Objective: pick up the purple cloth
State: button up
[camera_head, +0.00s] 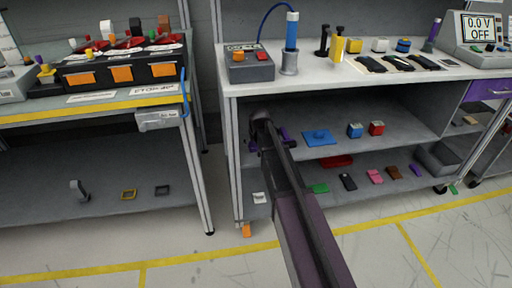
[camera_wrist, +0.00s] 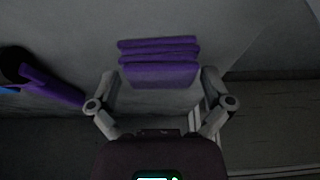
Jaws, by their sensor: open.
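The purple cloth (camera_wrist: 160,74) lies folded in several layers on a grey shelf in the wrist view. My gripper (camera_wrist: 159,76) is open, with one finger on each side of the cloth's near part in the picture. The fingers look apart from the cloth, and nothing is held. The height left between the fingertips and the shelf is hard to tell. In the head view, my gripper (camera_head: 264,132) reaches onto the middle shelf of the right-hand bench. My arm hides most of that spot, with only small purple bits showing beside it.
A purple object (camera_wrist: 52,86) with a dark round end lies left of the cloth. On the middle shelf (camera_head: 400,126), a blue piece (camera_head: 319,137), a blue box (camera_head: 355,130) and a red box (camera_head: 376,128) stand to the right. The benchtop (camera_head: 340,75) overhangs the shelf.

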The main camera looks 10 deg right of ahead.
jog(key=c, duration=0.8)
jog(key=shift+r, duration=0.2)
notch_tip(320, 180, up, 4)
jog(key=p, duration=0.4)
jog(key=shift+f, duration=0.2)
jog(key=s+d, duration=0.2)
jog(key=s, duration=0.3)
jog(key=s+d, duration=0.1)
jog(key=s, duration=0.4)
jog(key=s+d+r+p, duration=0.1)
jog(key=s+d, duration=0.1)
jog(key=s, duration=0.3)
jog(key=shift+d, duration=0.3)
